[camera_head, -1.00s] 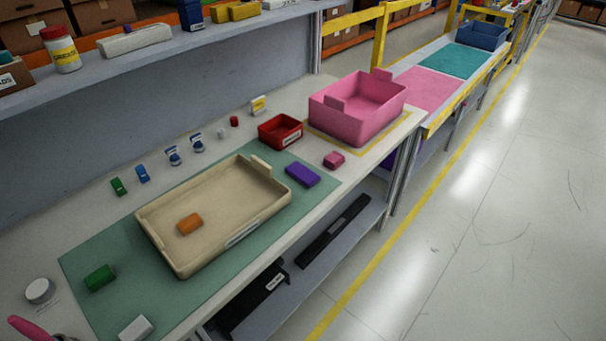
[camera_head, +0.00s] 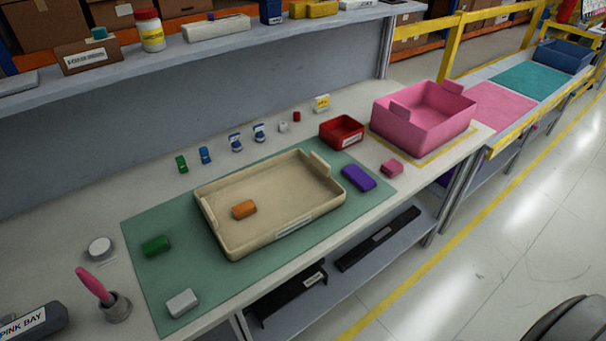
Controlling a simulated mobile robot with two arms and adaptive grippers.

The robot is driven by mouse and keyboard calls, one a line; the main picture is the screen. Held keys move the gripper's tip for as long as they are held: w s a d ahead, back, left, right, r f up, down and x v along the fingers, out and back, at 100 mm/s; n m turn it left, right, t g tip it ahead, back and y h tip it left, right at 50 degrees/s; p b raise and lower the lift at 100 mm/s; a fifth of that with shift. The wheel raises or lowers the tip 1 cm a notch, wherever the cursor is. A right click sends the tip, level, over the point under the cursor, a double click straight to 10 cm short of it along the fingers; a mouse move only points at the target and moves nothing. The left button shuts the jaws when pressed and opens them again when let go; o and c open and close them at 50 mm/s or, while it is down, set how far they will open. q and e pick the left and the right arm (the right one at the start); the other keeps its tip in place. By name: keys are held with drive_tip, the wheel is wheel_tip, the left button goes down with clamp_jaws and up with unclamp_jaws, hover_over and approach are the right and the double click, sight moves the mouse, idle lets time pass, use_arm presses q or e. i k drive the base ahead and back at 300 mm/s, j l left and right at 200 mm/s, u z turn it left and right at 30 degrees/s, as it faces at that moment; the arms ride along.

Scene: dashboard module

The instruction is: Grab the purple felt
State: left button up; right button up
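The purple felt (camera_head: 358,178) is a small purple block. It lies on the green mat (camera_head: 190,285), to the right of the beige tray (camera_head: 278,242) and apart from it. An orange block (camera_head: 244,209) lies inside the tray. Neither of my grippers shows in the head view, and nothing touches the purple felt.
A green block (camera_head: 155,245) and a white block (camera_head: 182,303) lie on the mat's left part. A red bin (camera_head: 341,132), a pink block (camera_head: 391,168) and a large pink bin (camera_head: 425,130) stand right of the tray. A shelf (camera_head: 200,60) runs along the back.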

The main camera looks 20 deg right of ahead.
sight(362, 181)
drive_tip(key=l+u, duration=0.45)
drive_tip(key=k+l+u, duration=0.1)
drive_tip(key=l+u, duration=0.4)
drive_tip(key=k+l+u, duration=0.15)
drive_tip(key=l+u, duration=0.3)
drive_tip(key=k+l+u, duration=0.2)
drive_tip(key=l+u, duration=0.25)
drive_tip(key=j, duration=0.1)
